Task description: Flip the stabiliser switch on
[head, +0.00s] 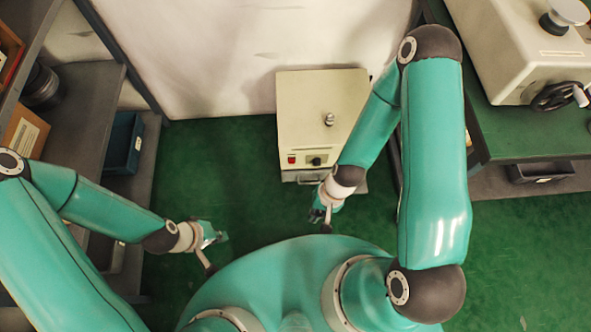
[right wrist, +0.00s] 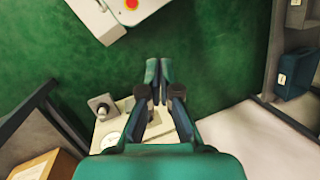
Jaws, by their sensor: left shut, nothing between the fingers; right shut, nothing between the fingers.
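A beige box (head: 310,105) stands on the green floor against the white wall in the head view; I take it to be the stabiliser. Its front has a small red switch (head: 292,159) and a dark knob (head: 316,161). I cannot tell the switch's position. My right gripper (head: 318,215) is just in front of the box, apart from the switch. In the right wrist view its fingers (right wrist: 159,70) are together and empty. My left gripper (head: 220,237) is shut and empty, low over the floor to the left.
Grey shelves (head: 85,100) with a blue bin (head: 124,143) stand at the left. A green bench (head: 500,135) with a large beige machine (head: 525,55) stands at the right. In the right wrist view, a pale unit with a red button (right wrist: 131,4) shows at the top. Floor between is clear.

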